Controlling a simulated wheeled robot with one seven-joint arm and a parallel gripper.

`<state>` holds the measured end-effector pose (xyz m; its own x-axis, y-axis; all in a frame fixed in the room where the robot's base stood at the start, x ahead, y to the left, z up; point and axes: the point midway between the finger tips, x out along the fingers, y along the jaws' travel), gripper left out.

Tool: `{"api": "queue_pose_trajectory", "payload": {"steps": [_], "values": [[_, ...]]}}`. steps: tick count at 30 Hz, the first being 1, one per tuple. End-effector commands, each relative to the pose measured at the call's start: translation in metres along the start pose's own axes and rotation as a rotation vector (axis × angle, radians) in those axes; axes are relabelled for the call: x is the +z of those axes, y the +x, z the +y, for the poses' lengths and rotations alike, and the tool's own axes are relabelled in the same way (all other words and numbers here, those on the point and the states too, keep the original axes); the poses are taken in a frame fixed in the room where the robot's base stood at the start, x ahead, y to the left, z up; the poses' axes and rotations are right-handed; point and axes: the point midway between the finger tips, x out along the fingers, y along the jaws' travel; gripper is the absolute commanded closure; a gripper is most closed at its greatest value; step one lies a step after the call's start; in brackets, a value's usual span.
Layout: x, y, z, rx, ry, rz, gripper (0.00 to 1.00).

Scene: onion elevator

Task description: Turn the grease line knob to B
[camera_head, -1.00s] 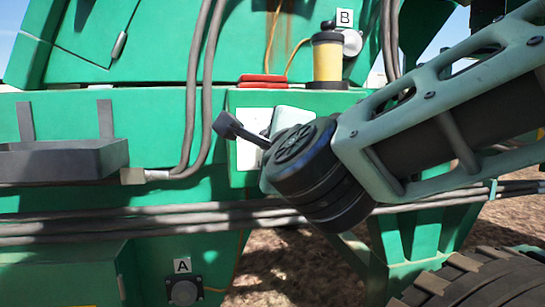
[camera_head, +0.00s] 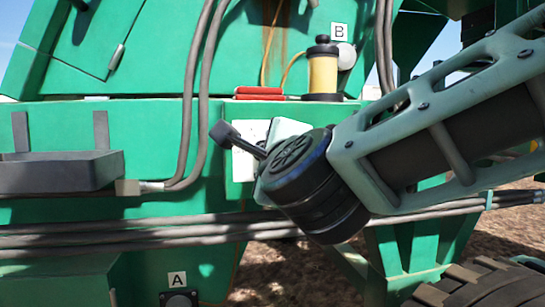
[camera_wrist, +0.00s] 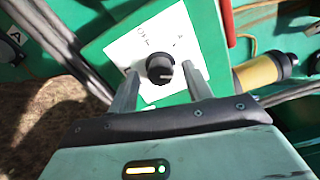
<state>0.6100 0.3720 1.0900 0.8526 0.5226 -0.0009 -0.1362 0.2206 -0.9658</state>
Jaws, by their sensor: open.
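The round black knob (camera_wrist: 160,68) sits on a white plate (camera_wrist: 145,45) in the wrist view. A pale mark shows on its face, towards the right. The plate's lettering is too small to read surely. My gripper (camera_wrist: 159,70) is open, with one finger on each side of the knob; I cannot tell whether they touch it. In the head view the plate (camera_head: 242,165) is partly covered by my wrist, and the knob is hidden. A label B (camera_head: 339,31) is above a round fitting at upper right. A label A (camera_head: 177,279) is low down.
A yellow canister (camera_head: 323,75) with a black cap and red bars (camera_head: 259,93) stand on the ledge above the plate. Grey hoses (camera_head: 190,95) run down the green machine, and cables (camera_head: 130,230) cross below. A dark tray (camera_head: 60,172) juts out at left.

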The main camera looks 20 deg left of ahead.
Motion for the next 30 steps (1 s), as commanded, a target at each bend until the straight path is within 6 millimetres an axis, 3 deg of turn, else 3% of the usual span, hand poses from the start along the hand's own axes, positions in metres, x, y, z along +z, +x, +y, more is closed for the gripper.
{"api": "queue_pose_trajectory", "payload": {"steps": [7, 21, 30], "values": [[0.0, -0.028, -0.001, -0.002, -0.002, -0.002, 0.5], [0.001, -0.136, -0.001, -0.002, -0.001, -0.003, 0.5], [0.0, -0.171, 0.0, 0.001, -0.001, -0.001, 0.5]]}}
